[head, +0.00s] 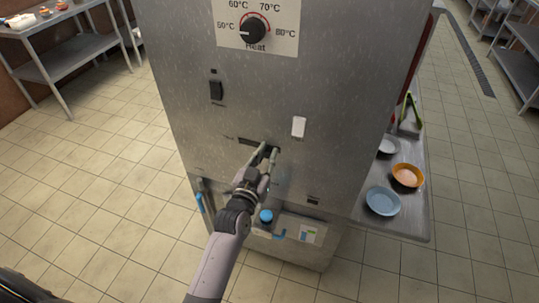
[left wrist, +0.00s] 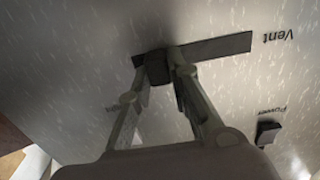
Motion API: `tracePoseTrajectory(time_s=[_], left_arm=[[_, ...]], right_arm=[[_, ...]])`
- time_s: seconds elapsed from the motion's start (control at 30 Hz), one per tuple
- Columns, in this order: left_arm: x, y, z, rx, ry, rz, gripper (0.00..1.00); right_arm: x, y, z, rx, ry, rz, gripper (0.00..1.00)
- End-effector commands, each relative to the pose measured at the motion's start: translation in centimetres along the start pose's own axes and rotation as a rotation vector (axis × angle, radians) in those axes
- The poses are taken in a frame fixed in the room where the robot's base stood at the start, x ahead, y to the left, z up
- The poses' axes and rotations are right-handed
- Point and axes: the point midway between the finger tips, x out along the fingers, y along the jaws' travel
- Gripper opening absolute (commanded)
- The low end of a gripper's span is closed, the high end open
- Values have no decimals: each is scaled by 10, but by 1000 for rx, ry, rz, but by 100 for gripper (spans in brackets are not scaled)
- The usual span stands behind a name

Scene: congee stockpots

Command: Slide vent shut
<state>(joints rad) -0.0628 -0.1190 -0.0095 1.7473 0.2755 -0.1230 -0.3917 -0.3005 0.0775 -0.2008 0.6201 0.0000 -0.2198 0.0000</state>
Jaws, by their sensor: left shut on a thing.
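The vent slot (head: 247,141) is a dark horizontal slit in the steel front of the cabinet, below the power switch. The slot also shows in the left wrist view (left wrist: 220,47), with the "Vent" label by one end. A small dark slider knob (left wrist: 157,67) sits at the slot's end away from the label. My left gripper (head: 268,151) reaches up to the panel, its fingers shut on the knob. Its fingertips show at either side of the knob in the left wrist view (left wrist: 159,65). The fingers hide part of the knob in the head view. My right gripper is not in view.
A heat dial (head: 253,31) and a black power switch (head: 216,90) are above the slot. A white plate (head: 298,126) is on the panel to its right. A blue knob (head: 265,216) is below. A side shelf holds blue (head: 383,201) and orange (head: 407,175) bowls.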

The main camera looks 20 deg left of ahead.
Motion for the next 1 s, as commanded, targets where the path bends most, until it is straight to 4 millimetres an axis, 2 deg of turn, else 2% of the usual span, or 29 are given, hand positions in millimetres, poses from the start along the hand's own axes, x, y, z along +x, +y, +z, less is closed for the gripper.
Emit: tracePoseTrajectory(time_s=[0.2, 0.37, 0.5, 0.77, 0.8, 1.0], left_arm=[[0, -49, 0, 11, 0, -3, 0], [0, -76, 0, 7, 0, -2, 0], [0, -85, 0, 3, 0, -2, 0], [0, -87, -1, 2, 1, -5, 0], [0, -87, -1, 2, 1, -5, 19], [0, -86, -1, 2, 1, -4, 32]], right_arm=[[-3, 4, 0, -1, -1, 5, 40], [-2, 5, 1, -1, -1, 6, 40], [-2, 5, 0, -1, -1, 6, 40], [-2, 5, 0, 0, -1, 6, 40], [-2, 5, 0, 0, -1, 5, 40], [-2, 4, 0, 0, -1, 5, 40]])
